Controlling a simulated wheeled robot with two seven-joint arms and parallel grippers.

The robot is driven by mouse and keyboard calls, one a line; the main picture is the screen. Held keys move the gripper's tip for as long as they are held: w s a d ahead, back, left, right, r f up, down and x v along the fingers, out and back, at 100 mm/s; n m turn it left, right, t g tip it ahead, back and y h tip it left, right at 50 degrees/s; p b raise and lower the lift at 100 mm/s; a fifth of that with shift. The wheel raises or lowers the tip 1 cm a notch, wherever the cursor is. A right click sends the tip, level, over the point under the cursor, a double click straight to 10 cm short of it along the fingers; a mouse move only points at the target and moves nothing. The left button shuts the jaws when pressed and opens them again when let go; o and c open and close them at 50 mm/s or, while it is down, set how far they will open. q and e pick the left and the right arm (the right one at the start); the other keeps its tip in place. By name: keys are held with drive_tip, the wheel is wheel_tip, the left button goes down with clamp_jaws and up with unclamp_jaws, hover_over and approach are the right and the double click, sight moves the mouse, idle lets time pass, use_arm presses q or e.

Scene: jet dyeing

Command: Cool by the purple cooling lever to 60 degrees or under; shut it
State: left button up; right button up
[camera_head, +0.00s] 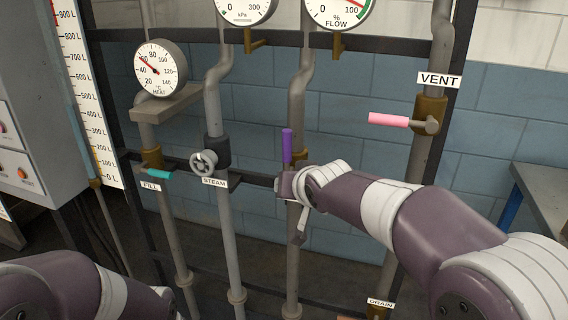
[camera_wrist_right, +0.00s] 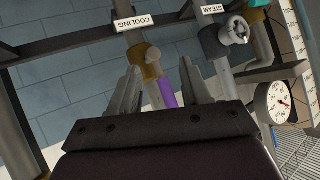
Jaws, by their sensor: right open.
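The purple cooling lever (camera_head: 287,147) stands upright, in line with its pipe, in the head view. In the right wrist view the purple lever (camera_wrist_right: 167,92) shows between my two fingers, beyond the gripper's dark front edge. My right gripper (camera_head: 294,192) is open, just below the lever in the head view and partly hiding the pipe; it also shows in the wrist view (camera_wrist_right: 160,82). I cannot tell whether a finger touches the lever. The round HEAT gauge (camera_head: 160,68) has its needle at about 60. My left arm shows at lower left, its gripper out of view.
A grey STEAM wheel (camera_head: 204,162) and a teal FILL lever (camera_head: 158,174) are left of the cooling pipe. A pink VENT lever (camera_head: 388,119) sticks out above my right arm. A dark crossbar (camera_head: 255,179) runs behind the pipes. A grey table (camera_head: 545,190) stands at right.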

drive_tip(key=f+t+y, duration=0.1)
drive_tip(key=f+t, duration=0.1)
drive_tip(key=n+t, duration=0.3)
drive_tip(key=t, duration=0.2)
approach(288, 148)
use_arm(q)
drive_tip(key=shift+w+d+r+p, duration=0.15)
drive_tip(key=shift+d+r+p, duration=0.25)
drive_tip(key=shift+p, duration=0.65)
use_arm(e)
drive_tip(key=shift+y, duration=0.4)
drive_tip(key=x, duration=1.1)
drive_tip(key=shift+w+d, duration=0.15)
drive_tip(key=shift+d, duration=0.05)
clamp_jaws()
